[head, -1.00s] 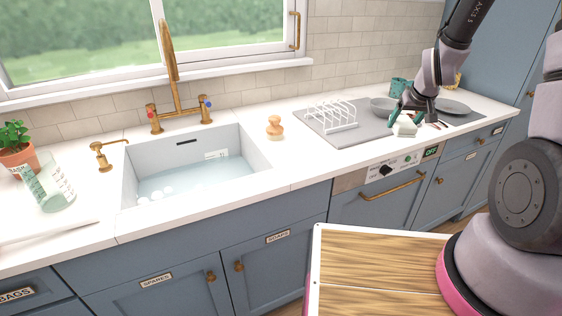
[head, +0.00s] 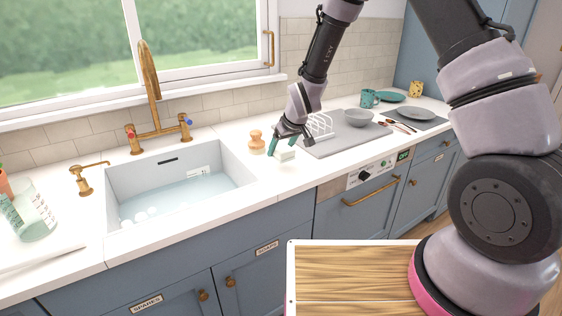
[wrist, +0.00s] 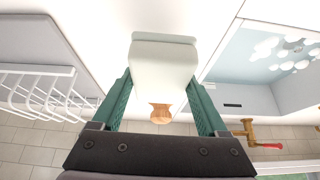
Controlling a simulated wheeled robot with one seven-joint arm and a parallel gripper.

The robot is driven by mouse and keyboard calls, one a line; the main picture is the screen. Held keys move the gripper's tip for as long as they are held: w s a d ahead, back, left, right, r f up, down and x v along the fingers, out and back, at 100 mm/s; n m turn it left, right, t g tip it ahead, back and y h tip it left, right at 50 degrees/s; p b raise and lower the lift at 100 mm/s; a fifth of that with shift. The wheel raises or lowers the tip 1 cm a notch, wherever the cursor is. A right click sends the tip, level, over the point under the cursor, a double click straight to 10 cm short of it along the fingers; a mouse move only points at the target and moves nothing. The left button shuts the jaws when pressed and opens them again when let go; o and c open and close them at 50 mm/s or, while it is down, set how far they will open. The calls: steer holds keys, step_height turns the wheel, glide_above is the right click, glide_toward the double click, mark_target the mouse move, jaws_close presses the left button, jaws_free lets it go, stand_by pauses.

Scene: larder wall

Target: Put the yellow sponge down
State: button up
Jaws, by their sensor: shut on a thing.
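My gripper (head: 284,143) has teal fingers and is shut on a pale, off-white block (head: 285,155). It is over the white counter (head: 287,180), just right of the sink. In the wrist view the block (wrist: 163,68) sits between the two fingers, with a grey-green layer along one end. No clearly yellow sponge shows; the held block looks sponge-shaped but pale. I cannot tell whether its underside touches the counter.
A wooden brush (head: 256,141) stands just left of my gripper. The sink (head: 235,165) holds water. A white rack (head: 319,127) and grey bowl (head: 357,117) are on the grey mat (head: 345,140) to the right. The counter's front strip is clear.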

mark_target(281, 168)
steer(key=shift+f, duration=2.2)
steer(key=shift+f, duration=0.15)
steer(key=o, duration=1.5)
steer(key=shift+w, duration=0.1)
